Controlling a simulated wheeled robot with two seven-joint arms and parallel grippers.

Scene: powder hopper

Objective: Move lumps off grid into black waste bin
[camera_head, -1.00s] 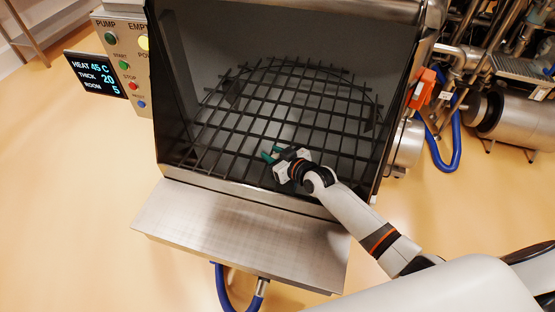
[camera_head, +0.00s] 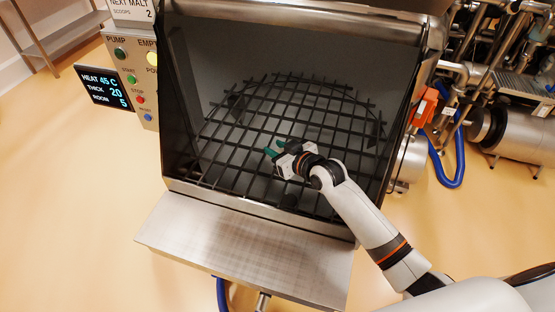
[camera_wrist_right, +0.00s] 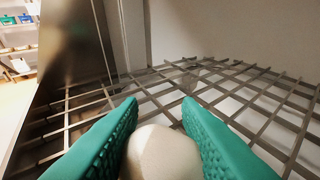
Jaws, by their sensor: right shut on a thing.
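The dark bar grid (camera_head: 240,142) lies inside the open hopper (camera_head: 290,50). My right gripper (camera_head: 274,150) is over the grid, near its front middle. Its green fingers are closed on a pale, rounded lump (camera_wrist_right: 160,152) in the right wrist view. In that view the grid (camera_wrist_right: 250,103) spreads out behind the fingers. The lump cannot be made out in the head view. No other lump can be clearly made out on the grid. The black waste bin and my left gripper are in neither current view.
A steel shelf (camera_head: 240,250) juts out below the hopper's front lip. A control panel (camera_head: 135,75) and a display (camera_head: 104,88) stand at left. Pipes and a steel motor (camera_head: 515,130) are at right. The hopper's side walls flank my right arm.

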